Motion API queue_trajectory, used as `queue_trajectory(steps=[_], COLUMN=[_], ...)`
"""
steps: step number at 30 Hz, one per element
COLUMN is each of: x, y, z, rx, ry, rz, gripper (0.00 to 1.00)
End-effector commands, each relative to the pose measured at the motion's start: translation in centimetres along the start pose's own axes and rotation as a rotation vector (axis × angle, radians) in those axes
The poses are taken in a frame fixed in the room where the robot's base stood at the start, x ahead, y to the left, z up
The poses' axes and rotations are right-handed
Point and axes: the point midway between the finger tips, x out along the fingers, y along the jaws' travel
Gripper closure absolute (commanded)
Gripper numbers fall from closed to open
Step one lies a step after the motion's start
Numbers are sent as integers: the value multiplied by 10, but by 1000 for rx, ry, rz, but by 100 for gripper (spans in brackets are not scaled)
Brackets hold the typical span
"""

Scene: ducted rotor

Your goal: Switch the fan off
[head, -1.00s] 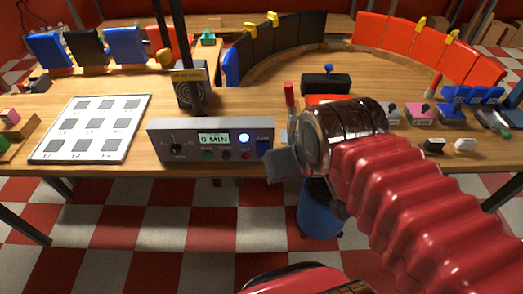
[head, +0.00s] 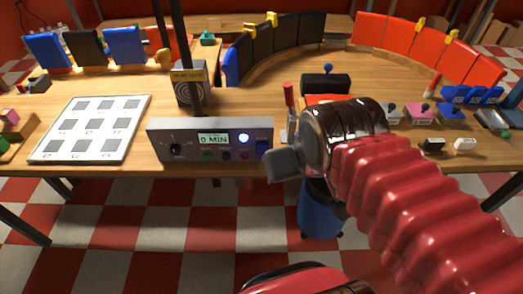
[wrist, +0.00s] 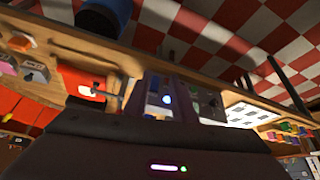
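A grey control panel (head: 212,139) stands at the table's front edge. Its display (head: 213,138) reads 0 MIN. It has a black knob (head: 176,149), a lit blue-white light (head: 243,138), small buttons, and a blue switch (head: 263,148) at its right end. Behind it is a dark box with a round grille (head: 184,92), perhaps the fan; I cannot tell whether it turns. My gripper (head: 284,163) is just right of the panel's right end, near the blue switch; contact cannot be judged. In the wrist view, the panel (wrist: 207,102) and its light (wrist: 167,99) show beyond my dark gripper body.
A white tile board (head: 92,128) lies left of the panel. A red-handled lever (head: 289,96) stands close right of the panel. Pink and white small items (head: 417,113) are further right. A blue bin (head: 318,212) is below the table edge. Coloured panels curve behind.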

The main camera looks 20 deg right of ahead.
Motion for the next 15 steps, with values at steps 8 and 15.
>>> queue_trajectory(steps=[8, 15], x=[0, 0], y=[0, 0], z=[0, 0], rx=[0, 0], ry=[0, 0], rz=[0, 0], gripper=[96, 100])
